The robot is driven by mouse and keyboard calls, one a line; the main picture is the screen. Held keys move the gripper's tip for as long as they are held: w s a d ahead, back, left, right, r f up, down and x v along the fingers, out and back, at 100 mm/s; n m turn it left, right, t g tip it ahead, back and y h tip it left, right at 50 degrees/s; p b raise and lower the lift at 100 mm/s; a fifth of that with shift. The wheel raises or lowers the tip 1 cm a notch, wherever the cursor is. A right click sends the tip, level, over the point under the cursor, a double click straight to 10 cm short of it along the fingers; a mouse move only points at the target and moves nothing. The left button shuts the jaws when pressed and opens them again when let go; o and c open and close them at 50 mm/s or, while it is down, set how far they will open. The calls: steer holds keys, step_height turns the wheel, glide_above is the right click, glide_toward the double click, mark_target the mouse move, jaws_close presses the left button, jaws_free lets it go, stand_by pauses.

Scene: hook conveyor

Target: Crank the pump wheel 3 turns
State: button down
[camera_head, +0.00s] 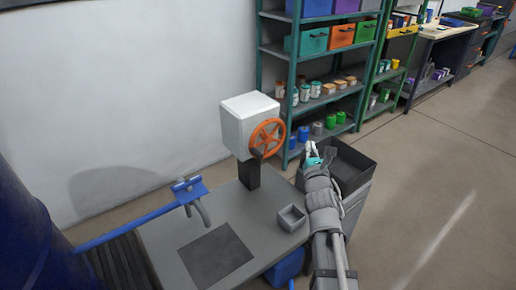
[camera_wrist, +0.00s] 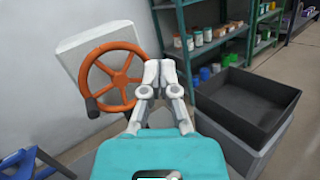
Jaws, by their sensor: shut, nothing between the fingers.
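The orange spoked pump wheel (camera_head: 267,138) is on the front face of a white box (camera_head: 246,116) that stands on a dark post on the grey table. The wheel also shows in the wrist view (camera_wrist: 116,77), with a dark handle knob (camera_wrist: 92,107) at its lower left. My gripper (camera_head: 310,147) is to the right of the wheel in the head view. In the wrist view my gripper (camera_wrist: 158,66) has its fingertips together, with nothing between them. The fingers overlap the wheel's right rim in that view; I cannot tell whether they touch it.
A small grey box (camera_head: 291,218) and a dark mat (camera_head: 215,256) lie on the tabletop. A blue bar with a hook (camera_head: 189,190) is at left. Shelves (camera_head: 325,100) stand behind.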

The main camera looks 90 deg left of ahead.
steer(key=s+d+m+g+h+p, duration=0.3)
steer(key=s+m+g+h+p, duration=0.3)
steer(key=s+m, duration=0.6)
steer(key=m+g+p, duration=0.1)
steer(key=m, duration=1)
steer(key=shift+d+g, duration=0.3)
steer(key=shift+g, duration=0.1)
steer(key=shift+s+a, duration=0.1)
steer(key=shift+a, duration=0.05)
steer(key=s+a+f+b, duration=0.3)
steer(key=a+f+b, duration=0.2)
steer(key=a, duration=0.4)
steer(key=shift+a+f+b, duration=0.15)
steer(key=shift+f+b, duration=0.15)
steer(key=shift+f, duration=0.1)
